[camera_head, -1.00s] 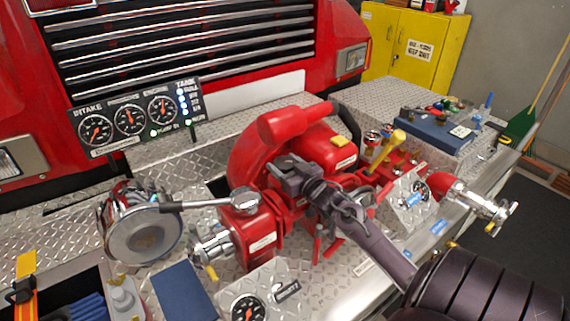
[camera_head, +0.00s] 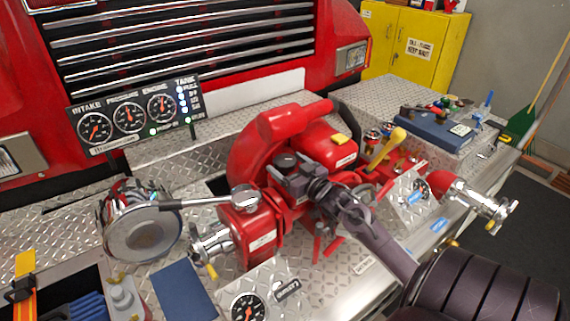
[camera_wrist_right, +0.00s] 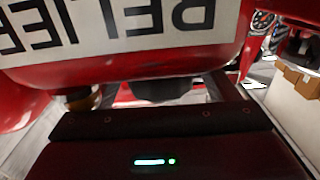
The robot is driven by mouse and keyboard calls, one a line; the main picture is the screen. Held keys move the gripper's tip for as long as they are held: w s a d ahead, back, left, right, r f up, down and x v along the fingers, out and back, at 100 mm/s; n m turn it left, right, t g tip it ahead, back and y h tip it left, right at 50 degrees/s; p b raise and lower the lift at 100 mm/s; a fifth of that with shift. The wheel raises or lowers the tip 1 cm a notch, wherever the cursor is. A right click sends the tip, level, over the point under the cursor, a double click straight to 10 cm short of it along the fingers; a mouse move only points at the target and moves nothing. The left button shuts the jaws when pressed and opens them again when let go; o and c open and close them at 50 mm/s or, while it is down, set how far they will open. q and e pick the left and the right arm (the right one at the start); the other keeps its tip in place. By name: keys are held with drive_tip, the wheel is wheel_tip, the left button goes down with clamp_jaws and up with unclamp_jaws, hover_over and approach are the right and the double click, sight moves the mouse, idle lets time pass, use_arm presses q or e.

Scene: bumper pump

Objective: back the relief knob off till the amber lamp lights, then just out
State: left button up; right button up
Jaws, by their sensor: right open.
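The dark relief knob (camera_head: 286,160) sits on top of the red pump (camera_head: 265,130), in the middle of the head view. My right gripper (camera_head: 282,174) is at the knob from the near side, its jaws open. Whether the fingers touch the knob I cannot tell. In the right wrist view, a dark round shape, likely the knob (camera_wrist_right: 160,90), shows between the fingers below a white RELIEF label (camera_wrist_right: 130,28), which reads upside down. I cannot make out a lit amber lamp. My left gripper is out of view.
A gauge panel (camera_head: 135,112) with green and bluish-white lights stands at the back left. A chrome inlet with a long lever (camera_head: 200,203) is left of the pump. A yellow-handled lever (camera_head: 386,147) and a red-and-chrome outlet (camera_head: 470,198) are to the right.

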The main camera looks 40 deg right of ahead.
sight(292, 168)
drive_tip(key=shift+s+a+b, duration=0.15)
drive_tip(key=shift+s+b, duration=0.2)
drive_tip(key=shift+s, duration=1.25)
drive_tip(key=shift+s+a+b, duration=0.1)
drive_tip(key=shift+s+b, duration=0.2)
drive_tip(key=shift+s, duration=1.25)
